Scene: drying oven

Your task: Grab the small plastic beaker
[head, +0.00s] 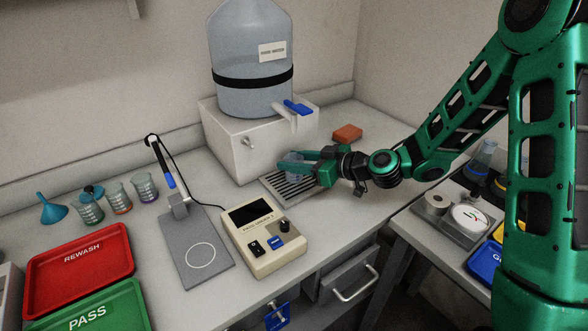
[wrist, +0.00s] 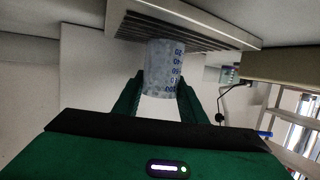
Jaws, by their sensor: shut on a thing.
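The small plastic beaker (wrist: 163,68) is translucent, with blue numbers on its side. In the wrist view it sits between the two fingers of my gripper (wrist: 161,95), which is shut on it. The beaker's far end is close to the slatted drip tray; I cannot tell whether it touches. In the head view my gripper (head: 297,162) reaches in from the right over the drip tray, and the beaker (head: 294,166) is partly hidden by the fingers.
A big water bottle (head: 250,70) stands on a white dispenser box (head: 235,140) with a blue tap lever (head: 298,107) behind the drip tray (head: 284,188). A beige meter (head: 264,240), a grey stand (head: 190,245), several other beakers (head: 118,195) and a red tray (head: 78,268) lie leftward. An orange block (head: 347,133) is behind.

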